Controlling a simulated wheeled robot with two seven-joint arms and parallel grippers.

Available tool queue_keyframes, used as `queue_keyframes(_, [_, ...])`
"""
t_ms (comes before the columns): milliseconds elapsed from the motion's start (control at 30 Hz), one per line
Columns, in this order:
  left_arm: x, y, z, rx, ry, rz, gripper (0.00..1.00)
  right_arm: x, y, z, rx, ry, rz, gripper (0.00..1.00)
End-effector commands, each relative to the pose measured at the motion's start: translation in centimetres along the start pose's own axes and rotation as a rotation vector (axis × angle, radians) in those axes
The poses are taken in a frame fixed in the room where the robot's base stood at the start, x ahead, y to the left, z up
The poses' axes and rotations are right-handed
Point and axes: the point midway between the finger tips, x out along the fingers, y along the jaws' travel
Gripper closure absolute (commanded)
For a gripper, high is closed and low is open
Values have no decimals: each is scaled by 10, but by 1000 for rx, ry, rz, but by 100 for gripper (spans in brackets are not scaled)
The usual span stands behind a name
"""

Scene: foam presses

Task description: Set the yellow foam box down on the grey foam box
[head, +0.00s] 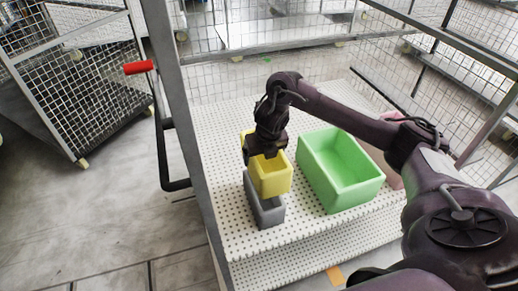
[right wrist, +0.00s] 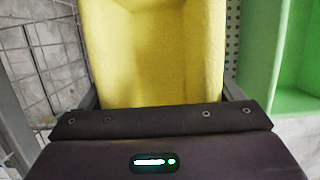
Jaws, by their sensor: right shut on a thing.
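The yellow foam box (head: 272,178) is an open-topped box held in my right gripper (head: 264,150). In the right wrist view the yellow foam box (right wrist: 155,55) fills the space between the fingers, which are shut on it. The grey foam box (head: 264,208) stands on the perforated shelf, directly below the yellow box in the head view. The yellow box hides the upper part of the grey box; I cannot tell whether they touch. My left gripper is not in view.
A larger green foam box (head: 341,172) stands just right of the yellow and grey boxes. A pinkish thing (head: 387,165) is partly hidden behind my right arm. The white perforated shelf (head: 222,125) has free room at the back left. Wire mesh and a grey post (head: 185,120) border it.

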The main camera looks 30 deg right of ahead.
Motion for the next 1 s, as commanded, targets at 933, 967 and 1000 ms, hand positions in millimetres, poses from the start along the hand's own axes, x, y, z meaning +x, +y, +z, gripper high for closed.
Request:
queue_keyframes(933, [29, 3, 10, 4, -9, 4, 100, 34, 1, -5, 3, -10, 0, 36])
queue_keyframes(967, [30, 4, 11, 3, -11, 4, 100, 37, 1, -6, 2, -9, 0, 36])
queue_keyframes(1000, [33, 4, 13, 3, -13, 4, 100, 40, 1, -6, 2, -9, 0, 36])
